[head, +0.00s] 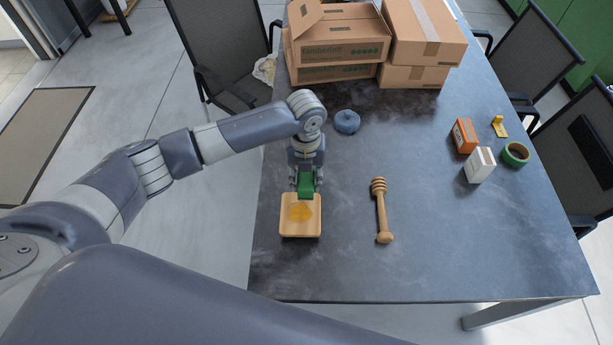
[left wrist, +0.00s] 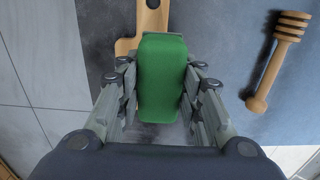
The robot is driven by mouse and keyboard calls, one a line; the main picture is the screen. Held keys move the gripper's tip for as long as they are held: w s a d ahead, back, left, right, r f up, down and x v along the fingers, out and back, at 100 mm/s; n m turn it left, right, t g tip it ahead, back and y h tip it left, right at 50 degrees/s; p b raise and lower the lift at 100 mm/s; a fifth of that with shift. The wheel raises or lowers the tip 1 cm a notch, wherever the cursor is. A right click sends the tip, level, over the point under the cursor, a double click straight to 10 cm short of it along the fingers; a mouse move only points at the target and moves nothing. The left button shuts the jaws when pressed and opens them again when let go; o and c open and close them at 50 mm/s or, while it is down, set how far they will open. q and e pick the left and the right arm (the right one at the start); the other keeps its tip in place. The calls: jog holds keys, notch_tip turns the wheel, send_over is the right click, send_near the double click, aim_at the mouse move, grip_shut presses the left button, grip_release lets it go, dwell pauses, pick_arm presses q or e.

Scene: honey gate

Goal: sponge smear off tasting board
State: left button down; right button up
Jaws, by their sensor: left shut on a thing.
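The wooden tasting board (head: 287,229) lies flat near the left side of the dark table, with an amber smear (head: 300,213) on its middle. My left gripper (head: 306,178) is shut on a green sponge (head: 305,187), held at the board's far edge just beyond the smear. In the left wrist view the sponge (left wrist: 161,75) sits between the fingers and hides most of the board. Part of the board (left wrist: 124,46) and its handle with a hole show there. I cannot tell whether the sponge touches the board. My right gripper is not in view.
A wooden honey dipper (head: 381,212) lies right of the board. A blue round object (head: 347,121) sits beyond it. Cardboard boxes (head: 335,45) fill the far end. Small boxes (head: 480,165) and green tape (head: 515,154) stand at right. The near right table is clear.

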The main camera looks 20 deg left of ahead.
pick_arm(q)
notch_tip(320, 180, down, 4)
jog(key=shift+b, duration=1.25)
jog(key=s+p, duration=0.2)
jog(key=s+d+p, duration=0.1)
jog(key=s+p, duration=0.1)
jog(key=s, duration=0.1)
jog(key=s+d+p, duration=0.1)
jog(key=s+p, duration=0.2)
jog(key=shift+r, duration=0.2)
jog(key=shift+s+d+f+p, duration=0.15)
jog(key=shift+s+d+p, duration=0.15)
jog(key=shift+s, duration=0.25)
jog(key=c, duration=1.7)
grip_release()
jog(key=shift+f, duration=0.1)
grip_shut()
